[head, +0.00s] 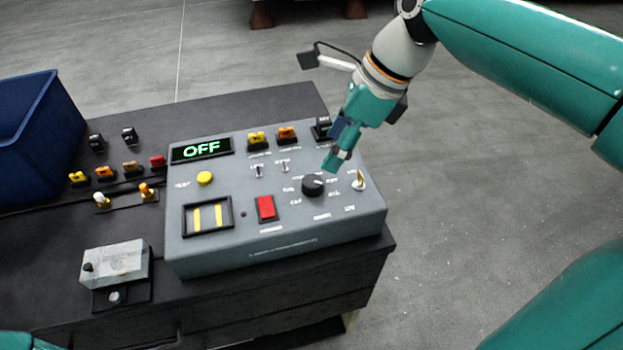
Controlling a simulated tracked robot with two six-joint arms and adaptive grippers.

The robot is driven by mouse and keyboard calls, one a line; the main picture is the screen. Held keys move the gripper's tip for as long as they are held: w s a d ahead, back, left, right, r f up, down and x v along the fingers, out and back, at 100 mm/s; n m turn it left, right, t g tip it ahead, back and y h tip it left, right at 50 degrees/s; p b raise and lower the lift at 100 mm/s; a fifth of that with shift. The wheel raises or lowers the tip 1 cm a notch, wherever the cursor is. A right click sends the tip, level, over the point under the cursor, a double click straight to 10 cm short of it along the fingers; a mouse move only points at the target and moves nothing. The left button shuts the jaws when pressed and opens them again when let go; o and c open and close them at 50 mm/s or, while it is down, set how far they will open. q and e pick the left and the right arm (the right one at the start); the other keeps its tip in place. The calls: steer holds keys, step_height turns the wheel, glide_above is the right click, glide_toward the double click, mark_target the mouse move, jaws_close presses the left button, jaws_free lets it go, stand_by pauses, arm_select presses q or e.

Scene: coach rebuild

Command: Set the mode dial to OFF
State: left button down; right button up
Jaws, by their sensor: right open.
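The mode dial (313,185) is a black round knob with a light pointer mark, on the right part of the grey control panel (240,262). Small labels surround it, too small to read. The display (202,149) at the panel's upper left shows OFF in green. My right gripper (336,160) is open and empty, pointing down just above and behind the dial; I see a small gap between them. Its fingers overlap one another in this view. At the lower left edge a bit of teal arm shows, but the left gripper is out of view.
A blue bin (38,130) and a grey box with a knob (116,262) are at left. Bare floor lies to the right.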

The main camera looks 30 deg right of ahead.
mark_target(312, 180)
steer(key=b+x, duration=0.1)
steer(key=x, duration=0.8)
